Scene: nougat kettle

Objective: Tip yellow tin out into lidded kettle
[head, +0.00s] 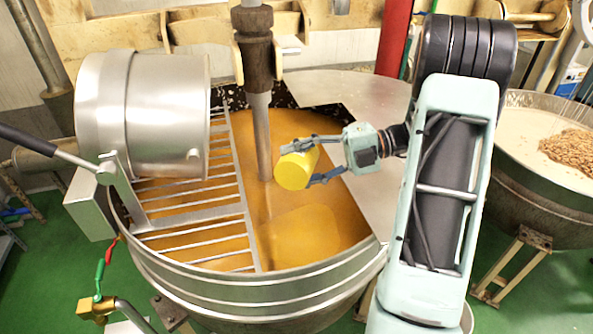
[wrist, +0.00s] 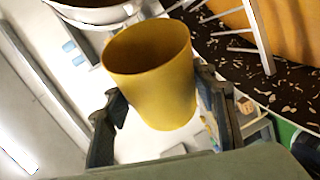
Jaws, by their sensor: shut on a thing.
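My gripper (head: 300,165) is shut on the yellow tin (head: 294,170) and holds it over the open part of the kettle (head: 265,298). The tin is tilted onto its side in the head view; I cannot tell there whether the plain yellow end is its base or mouth. In the wrist view the tin (wrist: 155,85) sits between the fingers (wrist: 158,130) and part of its inner wall shows; I see no contents, but its bottom is hidden. The kettle holds an orange-brown mass, and a flat steel lid (head: 352,105) covers part of its right side.
A steel grate (head: 195,215) covers the kettle's left side, with a large steel drum (head: 145,105) above it. A vertical shaft (head: 260,130) stands in the kettle, left of the tin. A second kettle (head: 535,180) with pale contents and brown bits stands at right.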

